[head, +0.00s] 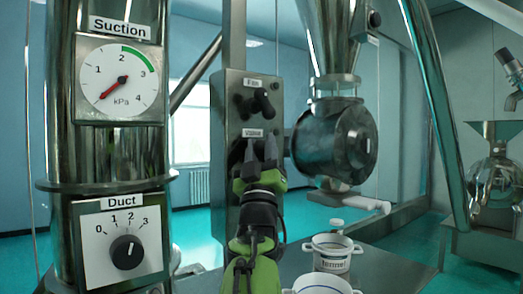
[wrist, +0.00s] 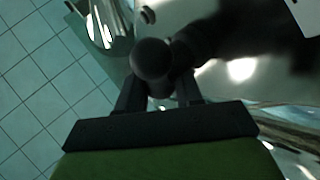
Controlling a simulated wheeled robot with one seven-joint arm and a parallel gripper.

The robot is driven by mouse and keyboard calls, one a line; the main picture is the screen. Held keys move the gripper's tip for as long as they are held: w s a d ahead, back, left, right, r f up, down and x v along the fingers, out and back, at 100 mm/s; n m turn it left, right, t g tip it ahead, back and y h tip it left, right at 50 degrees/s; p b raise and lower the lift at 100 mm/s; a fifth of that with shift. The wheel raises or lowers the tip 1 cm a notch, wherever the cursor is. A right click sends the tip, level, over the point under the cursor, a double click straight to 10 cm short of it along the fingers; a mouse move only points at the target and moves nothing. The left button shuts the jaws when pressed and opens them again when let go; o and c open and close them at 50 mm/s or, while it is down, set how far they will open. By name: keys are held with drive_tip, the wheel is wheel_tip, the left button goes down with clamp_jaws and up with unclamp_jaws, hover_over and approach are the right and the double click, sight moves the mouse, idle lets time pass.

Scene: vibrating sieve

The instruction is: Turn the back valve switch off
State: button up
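A grey metal control box (head: 221,165) stands upright in the middle of the head view. Its upper black lever switch (head: 263,102) is in plain sight below a small label. A second label sits lower on the box; both are too small to read surely. My gripper (head: 257,150) is in front of the box just below the lower label, fingers apart, hiding what is behind it. In the wrist view, a round black knob (wrist: 152,57) on a dark stem shows at the tips of my parted fingers (wrist: 159,92). I cannot tell whether they touch it.
A steel column (head: 108,165) with a suction gauge (head: 118,82) and a duct dial (head: 126,252) stands at left. A round valve housing (head: 335,140) is right of the box. White containers (head: 333,250) stand at lower right.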

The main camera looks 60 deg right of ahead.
drive_tip(key=b+v, duration=0.5)
drive_tip(key=v, duration=1)
drive_tip(key=shift+a+f, duration=0.2)
drive_tip(key=shift+f, duration=0.1)
